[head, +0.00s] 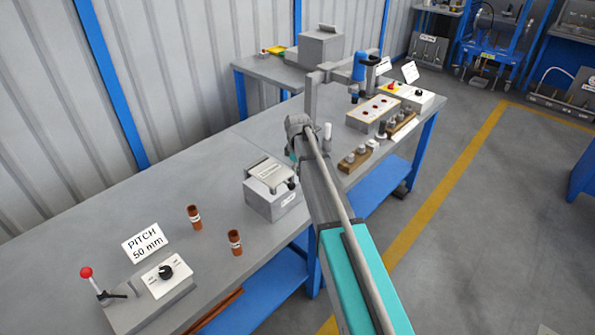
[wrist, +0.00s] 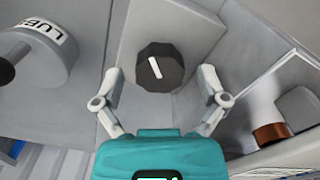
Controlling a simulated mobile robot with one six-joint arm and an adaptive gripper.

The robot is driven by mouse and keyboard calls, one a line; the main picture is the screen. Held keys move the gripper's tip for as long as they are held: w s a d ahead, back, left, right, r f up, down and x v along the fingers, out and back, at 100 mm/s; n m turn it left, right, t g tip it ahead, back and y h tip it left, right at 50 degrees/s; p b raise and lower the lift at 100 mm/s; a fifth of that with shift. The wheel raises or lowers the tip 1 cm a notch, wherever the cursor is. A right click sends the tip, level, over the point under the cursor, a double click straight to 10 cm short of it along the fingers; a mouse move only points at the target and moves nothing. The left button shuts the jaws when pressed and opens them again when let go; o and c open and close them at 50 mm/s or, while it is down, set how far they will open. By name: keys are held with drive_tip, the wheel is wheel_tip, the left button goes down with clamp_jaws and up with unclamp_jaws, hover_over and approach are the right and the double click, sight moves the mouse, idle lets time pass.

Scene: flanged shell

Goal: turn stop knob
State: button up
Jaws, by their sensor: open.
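A black many-sided knob (wrist: 155,67) with a white pointer line sits on a grey block (wrist: 185,25) in the wrist view. The line tilts slightly from upright. My gripper (wrist: 160,75) is open, with one finger on each side of the knob. No contact between fingers and knob is clear. In the head view my arm hides most of the gripper, near a grey box (head: 270,205) with a small dark knob (head: 292,184). Another black knob (head: 166,272) is on a light box at the front left, beside a red-balled lever (head: 86,272).
A cylinder labelled "LUB" (wrist: 45,45) is at the left in the wrist view, and a copper-coloured piece (wrist: 270,134) at the right. Two brown cylinders (head: 194,217) (head: 235,242) stand on the bench. The bench between wall and box is clear (head: 180,180).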

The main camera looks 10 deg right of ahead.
drive_tip(key=c, duration=1.1)
drive_tip(key=shift+c, duration=0.2)
drive_tip(key=shift+m, duration=0.3)
drive_tip(key=m, duration=1.2)
drive_tip(key=shift+m, duration=2.1)
drive_tip(key=shift+s, duration=0.1)
